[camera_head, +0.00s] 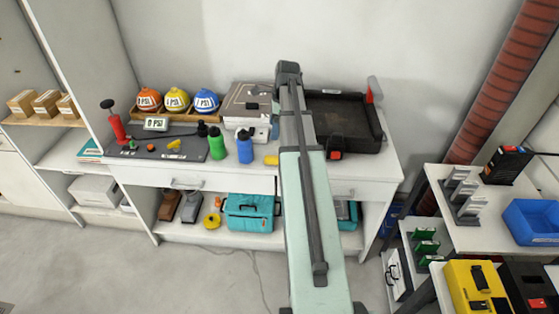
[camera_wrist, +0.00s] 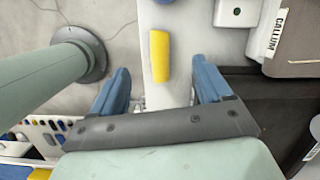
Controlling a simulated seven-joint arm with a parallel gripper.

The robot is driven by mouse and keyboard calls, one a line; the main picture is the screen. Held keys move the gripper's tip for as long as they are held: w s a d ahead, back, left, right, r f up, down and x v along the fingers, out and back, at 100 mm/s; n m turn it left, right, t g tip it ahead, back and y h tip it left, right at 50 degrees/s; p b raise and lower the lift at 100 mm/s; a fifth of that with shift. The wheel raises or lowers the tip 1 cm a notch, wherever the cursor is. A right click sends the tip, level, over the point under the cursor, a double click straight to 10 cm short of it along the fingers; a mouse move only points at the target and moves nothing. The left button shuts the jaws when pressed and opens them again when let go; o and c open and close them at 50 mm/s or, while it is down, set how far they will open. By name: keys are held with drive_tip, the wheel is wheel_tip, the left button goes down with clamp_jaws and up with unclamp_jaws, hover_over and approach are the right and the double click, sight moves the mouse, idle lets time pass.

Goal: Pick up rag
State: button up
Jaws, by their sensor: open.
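A small yellow rolled piece, which looks like the rag (camera_head: 271,160), lies on the white bench top near its front edge, just left of my arm. In the wrist view the rag (camera_wrist: 159,56) lies lengthwise ahead of the fingertips, roughly centred between them and apart from both.
Green (camera_head: 217,143) and blue (camera_head: 245,147) bottles stand left of the rag. A black tray (camera_head: 344,120) is to the right. Helmet-like balls (camera_head: 177,99) sit at the back left. A teal toolbox (camera_head: 250,212) is on the lower shelf. A side table (camera_head: 490,232) stands at right.

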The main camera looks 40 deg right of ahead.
drive_tip(key=shift+m+h, duration=0.3)
drive_tip(key=shift+m, duration=0.6)
drive_tip(key=shift+s+d+f, duration=0.2)
drive_tip(key=shift+s+f, duration=0.05)
drive_tip(key=shift+f, duration=2.15)
drive_tip(key=shift+s+d+f, duration=0.15)
drive_tip(key=shift+s+f, duration=0.1)
drive_tip(key=shift+f, duration=2.1)
drive_tip(key=shift+s+d+f, duration=0.2)
drive_tip(key=shift+s+f, duration=0.05)
drive_tip(key=shift+f, duration=2.15)
drive_tip(key=shift+c, duration=0.2)
drive_tip(key=c, duration=1.1)
wheel_tip(320, 180, up, 10)
